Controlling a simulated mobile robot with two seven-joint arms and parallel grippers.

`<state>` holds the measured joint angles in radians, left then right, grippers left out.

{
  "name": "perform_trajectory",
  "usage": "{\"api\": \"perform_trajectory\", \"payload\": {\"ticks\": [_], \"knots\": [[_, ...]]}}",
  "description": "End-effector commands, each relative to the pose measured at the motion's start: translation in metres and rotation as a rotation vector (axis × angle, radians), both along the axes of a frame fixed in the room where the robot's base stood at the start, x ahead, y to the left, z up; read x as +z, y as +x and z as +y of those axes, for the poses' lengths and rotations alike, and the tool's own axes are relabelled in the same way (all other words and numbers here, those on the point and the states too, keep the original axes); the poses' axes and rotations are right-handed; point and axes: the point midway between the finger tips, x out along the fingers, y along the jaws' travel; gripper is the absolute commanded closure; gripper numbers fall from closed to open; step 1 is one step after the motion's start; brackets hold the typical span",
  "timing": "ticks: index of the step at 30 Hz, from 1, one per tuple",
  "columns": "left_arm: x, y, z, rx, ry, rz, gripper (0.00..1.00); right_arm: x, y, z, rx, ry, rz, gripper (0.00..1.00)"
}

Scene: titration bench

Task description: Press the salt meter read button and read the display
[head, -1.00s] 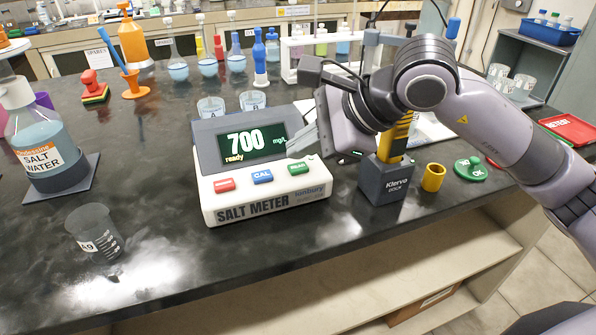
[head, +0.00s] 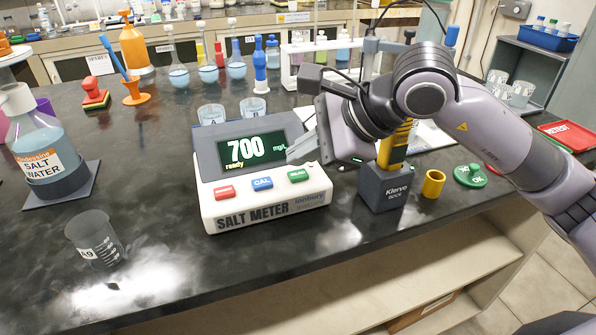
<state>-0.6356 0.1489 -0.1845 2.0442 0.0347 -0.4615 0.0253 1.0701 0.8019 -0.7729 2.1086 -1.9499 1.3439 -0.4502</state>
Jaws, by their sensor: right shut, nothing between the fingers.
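The salt meter (head: 222,205) stands near the front edge of the bench. Its display (head: 252,148) reads 700 mg/L with "ready" below. Three buttons sit under it: red on the left, a blue CAL button (head: 262,183) in the middle and a green READ button (head: 298,176) on the right. My right gripper (head: 292,153) is shut and empty. Its fingertips are at the right edge of the display, above and behind the green button, and appear apart from it. They cover part of the unit text. My left gripper is not in view.
The dock (head: 383,188) and a yellow cup (head: 433,183) stand right of the meter. Beakers A (head: 211,114) and B (head: 253,108) are behind it. A grey beaker (head: 95,240) and the salt water bottle (head: 42,145) are at left. The bench in front of the meter is clear.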

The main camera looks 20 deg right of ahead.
Motion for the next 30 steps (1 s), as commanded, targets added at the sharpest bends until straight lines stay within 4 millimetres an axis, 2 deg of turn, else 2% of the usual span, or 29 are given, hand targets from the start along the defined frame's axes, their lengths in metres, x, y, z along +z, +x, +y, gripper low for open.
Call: {"api": "perform_trajectory", "payload": {"ticks": [24, 30], "knots": [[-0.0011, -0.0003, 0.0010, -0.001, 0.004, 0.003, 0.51, -0.0001, 0.0000, -0.0001, 0.000, 0.000, 0.000, 1.00], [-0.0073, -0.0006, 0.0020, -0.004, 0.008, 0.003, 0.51, -0.0046, 0.0000, -0.0001, 0.000, 0.000, 0.000, 1.00]]}}
